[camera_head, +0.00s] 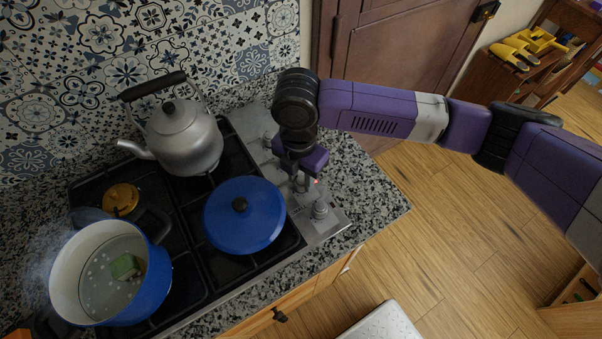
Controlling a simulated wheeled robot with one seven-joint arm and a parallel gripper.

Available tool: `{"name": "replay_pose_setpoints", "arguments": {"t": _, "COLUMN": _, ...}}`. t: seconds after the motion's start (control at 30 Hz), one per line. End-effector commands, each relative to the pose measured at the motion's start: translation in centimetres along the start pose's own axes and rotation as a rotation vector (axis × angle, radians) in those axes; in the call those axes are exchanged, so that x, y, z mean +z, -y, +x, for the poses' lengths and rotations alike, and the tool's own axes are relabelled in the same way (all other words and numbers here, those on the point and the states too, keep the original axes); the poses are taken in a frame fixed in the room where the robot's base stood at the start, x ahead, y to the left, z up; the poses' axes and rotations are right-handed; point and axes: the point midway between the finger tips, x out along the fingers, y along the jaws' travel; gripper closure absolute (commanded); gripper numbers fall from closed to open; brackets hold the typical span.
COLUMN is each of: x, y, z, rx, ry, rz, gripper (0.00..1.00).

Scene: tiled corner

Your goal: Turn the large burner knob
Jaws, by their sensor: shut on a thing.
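A gas stove has a steel control strip (328,224) on its right side with several silver knobs. My gripper (300,180) points down over this strip and is shut on a knob (301,186) in the middle part of the row. The gripper's body hides much of that knob. Another knob (320,209) stands free toward the front, and one more (268,141) shows behind the gripper. I cannot tell from this view which knob is the large one.
A grey kettle (184,138) stands on the back burner. A blue lid (244,216) and an open blue pot (155,283) with a green item sit on the stove. The granite counter (375,200) right of the knobs is clear.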

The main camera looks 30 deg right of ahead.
Motion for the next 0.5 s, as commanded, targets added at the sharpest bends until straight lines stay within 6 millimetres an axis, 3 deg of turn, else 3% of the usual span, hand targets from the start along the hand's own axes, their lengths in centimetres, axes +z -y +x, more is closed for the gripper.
{"name": "replay_pose_setpoints", "arguments": {"t": 0.5, "x": 0.14, "y": 0.01, "z": -0.12, "rx": 0.001, "ry": -0.005, "rz": 0.212, "gripper": 1.0}}
